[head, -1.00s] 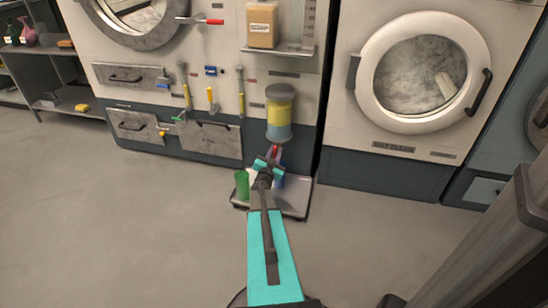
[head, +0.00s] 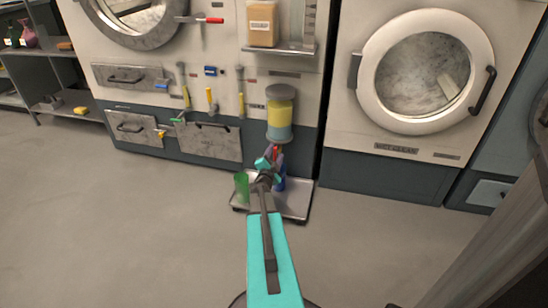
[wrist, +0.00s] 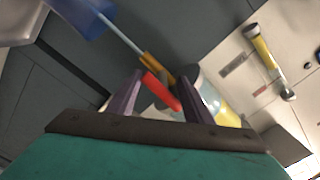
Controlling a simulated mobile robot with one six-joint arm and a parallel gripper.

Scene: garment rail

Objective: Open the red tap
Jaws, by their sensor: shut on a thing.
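The red tap handle (wrist: 160,90) shows in the wrist view between the two fingers of my gripper (wrist: 160,98), which is shut on it. Its brass-coloured spout (wrist: 150,62) is just beyond. In the head view my gripper (head: 271,160) is below the clear dispenser (head: 279,115) with yellow and pale blue contents. The tap's red part (head: 277,149) is small there and partly hidden by the gripper. A blue container (head: 281,182) stands under the tap, also at the wrist view's upper left (wrist: 82,14). A thin pale blue line, like a stream, runs from spout to container.
A green cup (head: 241,184) stands left of my gripper on a low grey platform (head: 296,205). A red-handled lever (head: 214,20) and several yellow-handled valves (head: 211,100) are on the wall panel. Washer doors flank it. The floor at left is clear.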

